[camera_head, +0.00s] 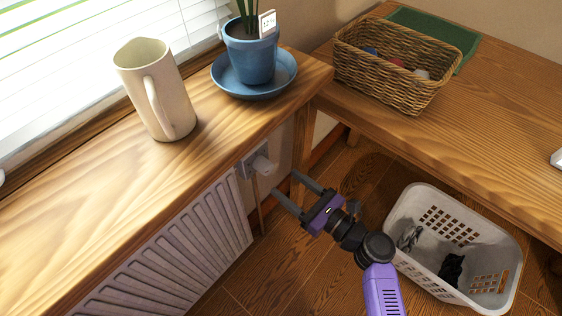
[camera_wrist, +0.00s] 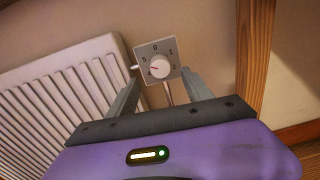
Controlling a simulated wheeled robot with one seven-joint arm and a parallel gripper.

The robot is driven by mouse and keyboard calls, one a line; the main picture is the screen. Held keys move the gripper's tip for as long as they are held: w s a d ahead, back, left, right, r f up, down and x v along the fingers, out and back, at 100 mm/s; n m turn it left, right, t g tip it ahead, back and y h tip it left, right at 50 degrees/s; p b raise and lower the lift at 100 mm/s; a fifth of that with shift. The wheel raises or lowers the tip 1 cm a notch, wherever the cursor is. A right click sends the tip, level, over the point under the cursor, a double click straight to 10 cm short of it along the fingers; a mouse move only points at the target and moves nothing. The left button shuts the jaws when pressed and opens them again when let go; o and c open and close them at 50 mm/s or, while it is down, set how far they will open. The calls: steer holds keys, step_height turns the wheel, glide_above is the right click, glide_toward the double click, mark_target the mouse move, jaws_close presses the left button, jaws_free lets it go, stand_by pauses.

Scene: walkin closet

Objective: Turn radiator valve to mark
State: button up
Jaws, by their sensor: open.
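The radiator valve is a white round knob (camera_wrist: 160,66) on a square pale dial plate (camera_wrist: 170,45) with numbers around it; 0, 1, 2 and 5 can be made out. A small red mark shows on the left part of the knob. In the head view the valve (camera_head: 262,165) sits at the radiator's right end, under the wooden sill. My gripper (camera_head: 284,182) is open and empty, its fingers pointing at the valve from the lower right. In the wrist view the fingers lie left and right of the knob, apparently still short of it.
The white radiator (camera_head: 180,250) lies left of the valve. The sill (camera_head: 95,180) overhangs above, with a cream jug (camera_head: 170,100) and a blue plant pot (camera_head: 250,60) bearing a small printed card (camera_head: 267,23). A desk (camera_head: 470,120) and a white laundry basket (camera_head: 420,265) stand right.

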mark_target(269, 171)
steer(key=shift+b+x, duration=0.8)
steer(key=shift+x, duration=3.15)
steer(key=shift+c, duration=0.5)
jaws_close()
steer(key=shift+f, duration=0.1)
